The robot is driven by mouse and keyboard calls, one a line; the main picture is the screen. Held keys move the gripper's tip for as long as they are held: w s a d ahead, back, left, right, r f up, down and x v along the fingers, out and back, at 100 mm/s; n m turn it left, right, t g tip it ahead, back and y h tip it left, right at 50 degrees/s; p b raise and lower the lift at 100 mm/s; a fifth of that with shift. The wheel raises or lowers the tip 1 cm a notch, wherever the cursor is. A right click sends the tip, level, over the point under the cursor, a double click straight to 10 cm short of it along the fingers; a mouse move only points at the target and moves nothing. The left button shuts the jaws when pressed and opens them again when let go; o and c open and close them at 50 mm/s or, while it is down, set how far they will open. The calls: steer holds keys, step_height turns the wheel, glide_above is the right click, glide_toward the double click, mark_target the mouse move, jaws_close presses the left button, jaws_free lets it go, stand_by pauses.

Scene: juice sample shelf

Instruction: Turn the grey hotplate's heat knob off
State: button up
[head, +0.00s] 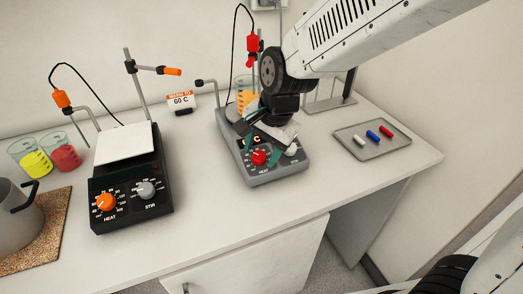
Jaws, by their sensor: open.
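The grey hotplate (277,177) stands in the middle of the bench. Its red heat knob (259,157) is on the front panel at the left, above the word HEAT. A pale stir knob (291,150) is to its right. My gripper (257,146) comes down over the front panel, its teal fingers open around or just above the red knob. I cannot tell whether they touch it. The gripper and arm hide much of the hotplate's top and part of its display. The knob's exact setting is too small to read.
A black hotplate (158,206) with an orange heat knob stands to the left. Beakers of yellow (36,163) and red liquid (65,157) and a metal pot (17,222) are further left. A tray (372,153) with small coloured bars lies right. The bench front is clear.

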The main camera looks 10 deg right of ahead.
steer(key=shift+a+f, duration=0.1)
steer(key=shift+f, duration=0.3)
steer(key=c, duration=1)
steer(key=shift+w+n, duration=0.1)
steer(key=shift+n, duration=0.2)
